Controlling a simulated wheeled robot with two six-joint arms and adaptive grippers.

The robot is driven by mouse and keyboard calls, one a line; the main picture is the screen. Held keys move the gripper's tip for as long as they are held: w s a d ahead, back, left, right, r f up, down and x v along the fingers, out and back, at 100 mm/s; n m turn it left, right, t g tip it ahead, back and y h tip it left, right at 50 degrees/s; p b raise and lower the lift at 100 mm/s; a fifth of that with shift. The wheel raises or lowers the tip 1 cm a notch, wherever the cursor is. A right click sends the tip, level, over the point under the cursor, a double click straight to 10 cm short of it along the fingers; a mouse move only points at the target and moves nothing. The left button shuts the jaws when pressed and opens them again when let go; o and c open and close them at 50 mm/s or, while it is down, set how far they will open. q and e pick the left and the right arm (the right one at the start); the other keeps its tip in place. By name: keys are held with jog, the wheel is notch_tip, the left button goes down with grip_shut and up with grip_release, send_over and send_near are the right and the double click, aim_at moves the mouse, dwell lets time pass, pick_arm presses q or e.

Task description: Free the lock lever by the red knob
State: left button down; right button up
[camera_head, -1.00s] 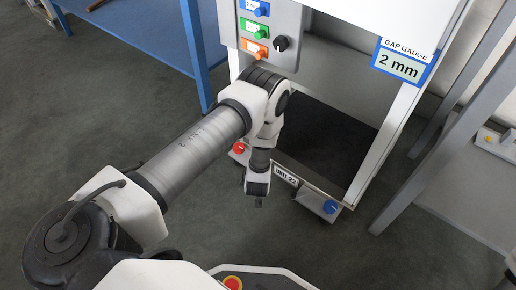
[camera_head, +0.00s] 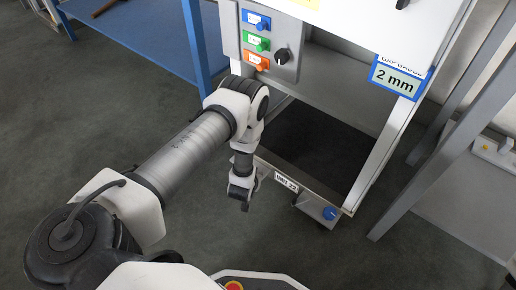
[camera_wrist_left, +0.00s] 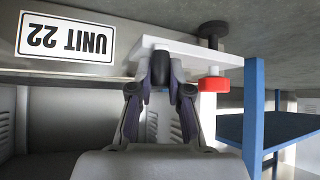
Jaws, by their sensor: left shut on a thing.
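In the left wrist view, which looks upside down, the red knob (camera_wrist_left: 213,84) sits on a pale plate (camera_wrist_left: 190,52) at the corner of the unit's base. My left gripper (camera_wrist_left: 160,68) is shut beside the knob, at the left part of this plate. In the head view, my left gripper (camera_head: 243,203) is low at the front left corner of the base, and my arm hides the red knob. My right gripper is not in view.
A blue knob (camera_head: 330,213) is at the other front corner of the base. The UNIT 22 label (camera_head: 286,182) lies between the corners. A control box (camera_head: 270,40) is above, a blue table (camera_head: 140,40) stands at the left, and the floor in front is clear.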

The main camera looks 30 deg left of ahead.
pick_arm(q)
jog(key=a+m+h, duration=0.1)
jog(key=m, duration=0.1)
jog(key=a+m+h+p, duration=0.1)
jog(key=m+h, duration=0.1)
jog(key=shift+a+h+p, duration=0.2)
jog(key=shift+h+p, duration=0.1)
jog(key=m+h, duration=0.1)
jog(key=a+m, duration=0.1)
jog(key=shift+w+m+h, duration=0.2)
jog(key=shift+m+h, duration=0.2)
jog(key=shift+w+a+m+g+h+b, duration=0.2)
jog(key=shift+a+m+g+h+b, duration=0.15)
jog(key=shift+m+h+b, duration=0.6)
jog(key=shift+m+p, duration=0.25)
jog(key=shift+p, duration=0.05)
jog(key=c, duration=1.1)
grip_release()
jog(key=v, duration=1.2)
